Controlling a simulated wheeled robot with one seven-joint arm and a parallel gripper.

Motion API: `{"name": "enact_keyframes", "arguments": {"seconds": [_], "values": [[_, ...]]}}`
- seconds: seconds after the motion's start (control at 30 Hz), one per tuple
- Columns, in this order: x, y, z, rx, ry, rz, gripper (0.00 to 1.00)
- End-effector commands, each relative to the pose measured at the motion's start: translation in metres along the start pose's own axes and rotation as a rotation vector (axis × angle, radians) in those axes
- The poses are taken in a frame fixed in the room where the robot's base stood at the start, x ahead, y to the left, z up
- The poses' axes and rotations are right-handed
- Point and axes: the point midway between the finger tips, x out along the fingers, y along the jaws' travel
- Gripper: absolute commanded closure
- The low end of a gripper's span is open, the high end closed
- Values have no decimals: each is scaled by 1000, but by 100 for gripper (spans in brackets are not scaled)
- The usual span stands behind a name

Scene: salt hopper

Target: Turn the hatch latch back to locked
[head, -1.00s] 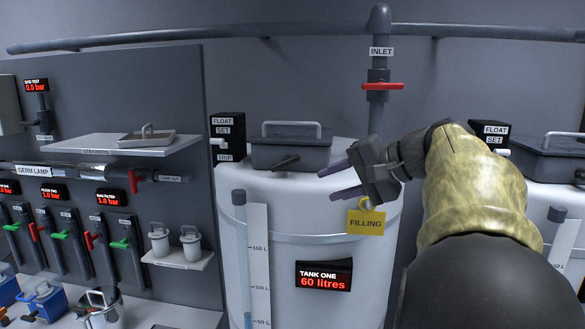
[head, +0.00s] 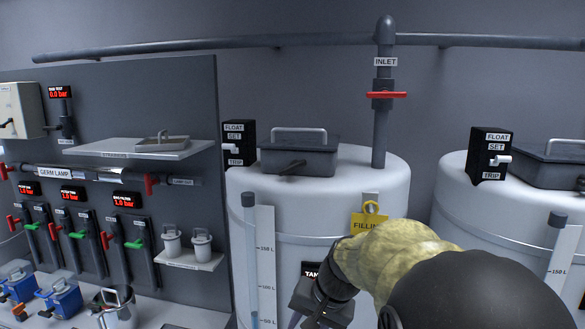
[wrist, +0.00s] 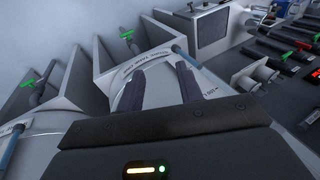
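The dark hatch (head: 296,156) with a grey bar handle sits on top of the white tank one (head: 345,190). Its black latch lever (head: 291,168) sticks out at the hatch front and points left, slightly downward. A second dark hatch (head: 550,165) on the right tank has a small black lever (head: 580,183) at the picture's edge. My gripper (head: 312,319) is low in front of tank one, well below the hatch and apart from the latch. The wrist view shows its two fingers (wrist: 160,72) spread with nothing between them. I cannot make out the latch there.
A yellow FILLING tag (head: 368,222) hangs at tank one's front, partly behind my arm. A float switch box (head: 239,143) stands left of the hatch. The inlet pipe (head: 381,135) with a red valve handle (head: 386,95) rises behind right. Space above the hatch is clear.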

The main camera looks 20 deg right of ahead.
Motion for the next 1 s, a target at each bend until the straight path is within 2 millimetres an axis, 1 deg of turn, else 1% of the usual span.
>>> {"name": "enact_keyframes", "arguments": {"seconds": [0.03,0.07,0.1,0.2,0.3,0.33,0.4,0.47,1.0], "values": [[21,5,23,-75,-21,57,64],[32,9,35,-127,-27,92,64],[45,14,51,-203,-33,135,64],[71,26,86,-394,-41,212,64],[86,34,111,-542,-43,246,64],[88,35,117,-576,-44,251,64],[92,38,124,-625,-43,257,64],[93,39,126,-644,-43,259,64],[93,39,126,-642,-42,259,64]]}}
